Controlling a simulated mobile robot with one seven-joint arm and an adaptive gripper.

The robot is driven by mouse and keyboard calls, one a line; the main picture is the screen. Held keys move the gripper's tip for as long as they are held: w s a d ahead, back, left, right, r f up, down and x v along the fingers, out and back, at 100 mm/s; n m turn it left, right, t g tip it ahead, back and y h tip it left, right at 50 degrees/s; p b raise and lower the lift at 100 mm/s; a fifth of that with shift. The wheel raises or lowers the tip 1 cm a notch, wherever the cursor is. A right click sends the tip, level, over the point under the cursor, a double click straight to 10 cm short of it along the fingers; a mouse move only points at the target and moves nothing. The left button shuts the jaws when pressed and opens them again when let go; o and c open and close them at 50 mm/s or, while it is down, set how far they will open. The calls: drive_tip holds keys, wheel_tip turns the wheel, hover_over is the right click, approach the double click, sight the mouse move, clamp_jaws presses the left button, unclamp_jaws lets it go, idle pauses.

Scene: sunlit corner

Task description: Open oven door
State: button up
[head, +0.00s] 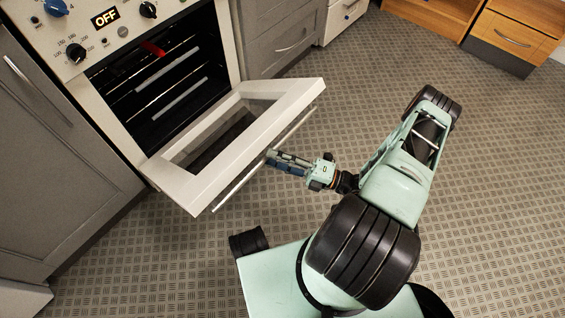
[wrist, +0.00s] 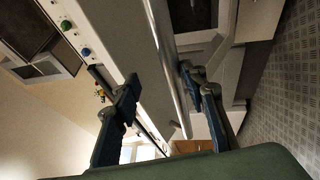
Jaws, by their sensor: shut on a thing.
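The oven door (head: 284,99) is a white frame with a glass window, hinged at the bottom, and it stands well open, tilted outward. Its long bar handle (head: 243,180) runs along the outer face. My gripper (head: 272,157) is at the handle near its middle, shut on it. In the wrist view the handle (wrist: 165,50) passes between the fingers of my gripper (wrist: 158,85). The oven (head: 160,75) shows its dark inside with racks, and its display reads OFF.
Grey cabinets (head: 50,130) flank the oven on the left and right (head: 278,35). A wooden drawer unit (head: 515,38) stands at the far right. The patterned floor (head: 480,170) is clear around my base.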

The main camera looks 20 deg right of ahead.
drive_tip(key=d+f, duration=0.6)
drive_tip(key=f, duration=0.4)
drive_tip(key=shift+s+f, duration=0.15)
drive_tip(key=shift+s, duration=0.15)
idle(0.5)
idle(0.4)
